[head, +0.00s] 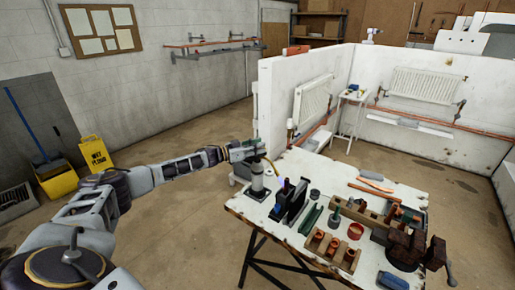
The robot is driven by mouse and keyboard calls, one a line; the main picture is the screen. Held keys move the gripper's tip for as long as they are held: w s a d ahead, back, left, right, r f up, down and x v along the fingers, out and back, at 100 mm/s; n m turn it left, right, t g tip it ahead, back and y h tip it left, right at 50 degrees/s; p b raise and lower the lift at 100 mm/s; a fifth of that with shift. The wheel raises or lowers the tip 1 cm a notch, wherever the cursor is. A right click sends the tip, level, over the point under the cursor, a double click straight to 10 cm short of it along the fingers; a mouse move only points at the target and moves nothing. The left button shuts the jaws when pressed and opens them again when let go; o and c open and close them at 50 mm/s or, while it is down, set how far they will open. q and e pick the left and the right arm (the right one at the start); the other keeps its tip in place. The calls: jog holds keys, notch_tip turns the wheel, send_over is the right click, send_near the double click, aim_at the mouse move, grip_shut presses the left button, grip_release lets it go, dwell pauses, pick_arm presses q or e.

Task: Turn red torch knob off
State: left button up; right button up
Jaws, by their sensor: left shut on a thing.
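The torch (257,181) stands upright at the left corner of the worktable (400,188), a grey cylinder on a dark base. A thin brass-coloured tube curves from its top down to the right, with a small blue flame (281,183) at its end. My left gripper (259,149) is at the top of the torch, shut on what appears to be its knob. The red knob itself is hidden by the gripper at this size. My right gripper is not in view.
A white partition wall (283,95) stands behind. Open floor lies left of the table.

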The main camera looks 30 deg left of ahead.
pick_arm(q)
jog(key=shift+m+g+h+b, duration=1.6)
jog(key=shift+h+b, duration=0.3)
jog(key=shift+b, duration=0.1)
jog(key=o, duration=0.7)
jog(key=shift+c, duration=0.2)
jog(key=o, duration=0.4)
jog(key=shift+s+a, duration=0.1)
jog(key=shift+a, duration=0.05)
jog(key=v, duration=1.1)
jog(key=shift+s+a, duration=0.1)
jog(key=shift+a, duration=0.2)
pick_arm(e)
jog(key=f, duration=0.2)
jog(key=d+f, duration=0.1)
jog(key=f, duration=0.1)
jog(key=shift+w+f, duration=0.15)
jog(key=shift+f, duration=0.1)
